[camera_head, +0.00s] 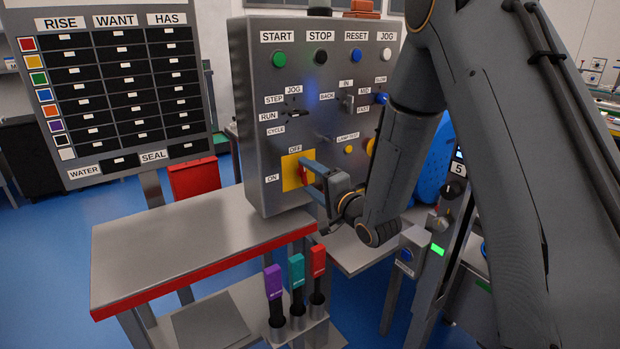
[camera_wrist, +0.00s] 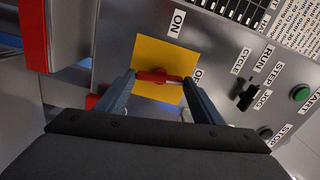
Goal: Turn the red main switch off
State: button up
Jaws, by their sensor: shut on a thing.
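The red main switch (camera_wrist: 152,76) is a red handle on a square yellow plate (camera_wrist: 160,55). The plate is on the grey control panel and also shows in the head view (camera_head: 289,172). My gripper (camera_wrist: 159,78) is shut on the red handle, with one fingertip at each end of it. In the wrist view the handle lies crosswise, in line with the partly hidden OFF label (camera_wrist: 197,75); the ON label (camera_wrist: 177,22) is above the plate. In the head view the fingers cover much of the handle.
The grey panel (camera_head: 256,110) also carries START, STOP, RESET and JOG buttons and smaller selectors. A metal table (camera_head: 180,240) with a red edge stands in front. Purple, teal and red-handled tools (camera_head: 297,270) stand in holders below. A labelled board (camera_head: 120,85) is at left.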

jog(key=shift+m, duration=0.8)
jog(key=o, duration=1)
jog(key=shift+o, duration=0.2)
jog(key=shift+d, duration=0.1)
jog(key=b+v, duration=0.2)
jog(key=v, duration=0.5)
jog(key=shift+s+d, duration=0.2)
jog(key=shift+s, duration=0.1)
